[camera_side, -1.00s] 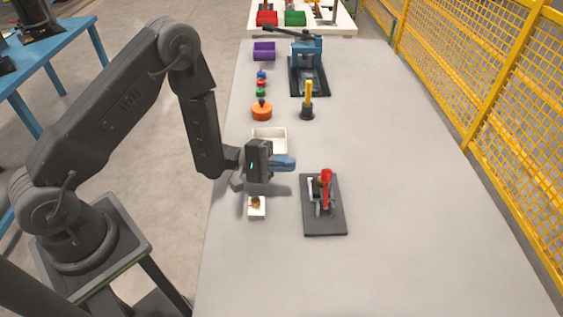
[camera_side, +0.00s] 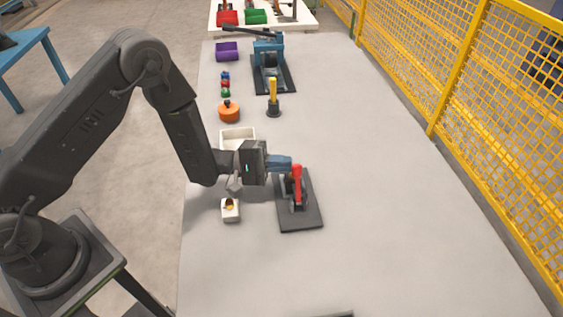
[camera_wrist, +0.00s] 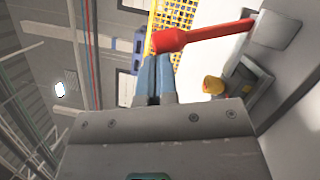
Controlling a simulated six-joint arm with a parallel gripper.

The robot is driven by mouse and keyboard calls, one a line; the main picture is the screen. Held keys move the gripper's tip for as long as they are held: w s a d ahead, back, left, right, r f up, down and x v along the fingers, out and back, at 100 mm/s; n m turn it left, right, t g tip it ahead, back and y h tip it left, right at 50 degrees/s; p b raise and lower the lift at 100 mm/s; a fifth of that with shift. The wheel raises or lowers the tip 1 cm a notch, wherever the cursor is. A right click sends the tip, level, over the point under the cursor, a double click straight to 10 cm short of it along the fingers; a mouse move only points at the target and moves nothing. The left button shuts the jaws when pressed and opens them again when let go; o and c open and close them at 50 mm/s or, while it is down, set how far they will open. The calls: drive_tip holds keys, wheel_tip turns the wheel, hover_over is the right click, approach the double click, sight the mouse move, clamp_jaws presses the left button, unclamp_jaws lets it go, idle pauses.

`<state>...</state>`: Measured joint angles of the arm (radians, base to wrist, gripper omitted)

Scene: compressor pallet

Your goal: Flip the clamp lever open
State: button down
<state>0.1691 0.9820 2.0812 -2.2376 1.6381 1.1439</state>
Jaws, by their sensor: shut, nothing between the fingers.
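The toggle clamp has a red lever (camera_side: 297,183) standing upright over a dark base plate (camera_side: 312,219). My gripper (camera_side: 294,164) is shut and empty, with its blue fingers level with the lever's top and close to its left and far side. In the wrist view the red lever (camera_wrist: 205,35) reaches in from the right. Its thick end lies by the tips of my closed fingers (camera_wrist: 154,62). I cannot tell whether they touch it. The clamp's lower parts are partly hidden behind the lever.
A small white block (camera_side: 230,214) with a brass-coloured part sits left of the clamp. A white tray (camera_side: 238,133), an orange knob (camera_side: 229,113), a yellow-handled post (camera_side: 273,98) and a blue press (camera_side: 268,50) stand farther back. The table's right side is clear.

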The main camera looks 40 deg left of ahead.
drive_tip(key=shift+s+d+r+m, duration=0.3)
drive_tip(key=shift+r+m, duration=0.05)
drive_tip(key=shift+m, duration=0.25)
drive_tip(key=s+d+r+m+g+y, duration=0.1)
drive_tip(key=s+d+m+y, duration=0.1)
drive_tip(key=s+d+m, duration=0.3)
drive_tip(key=shift+s+d+m, duration=0.2)
drive_tip(key=shift+s+m, duration=0.05)
drive_tip(key=shift+m, duration=0.75)
drive_tip(key=shift+s+d, duration=0.1)
idle(0.3)
drive_tip(key=shift+y, duration=0.3)
drive_tip(key=v, duration=1)
drive_tip(key=shift+r, duration=0.4)
